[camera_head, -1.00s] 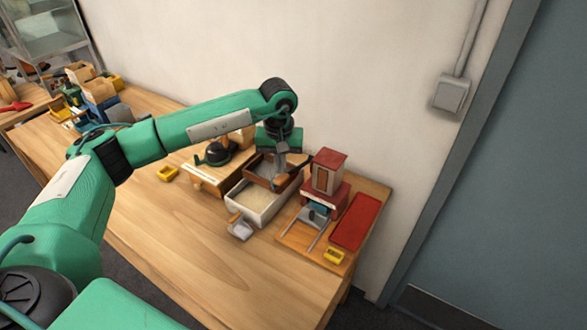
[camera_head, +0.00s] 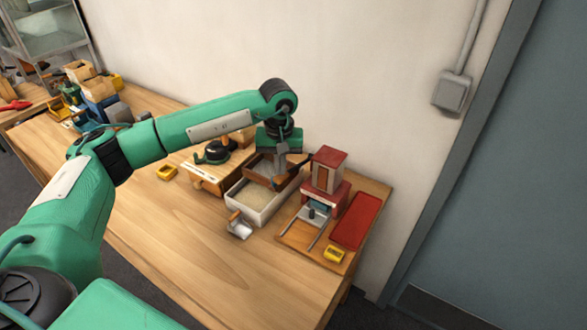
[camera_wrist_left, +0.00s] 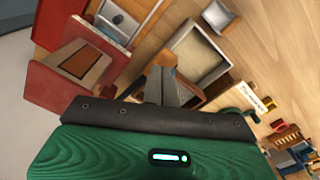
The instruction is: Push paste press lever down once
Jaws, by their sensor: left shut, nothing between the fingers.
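The paste press (camera_head: 325,172) is a red and cream box on a red base at the right end of the table. My left gripper (camera_head: 281,172) is shut and empty, pointing down just left of the press. In the wrist view its fingers (camera_wrist_left: 168,88) are beside a brown wooden part; I cannot tell whether they touch the lever. My right gripper is not in view.
The table's front middle is clear.

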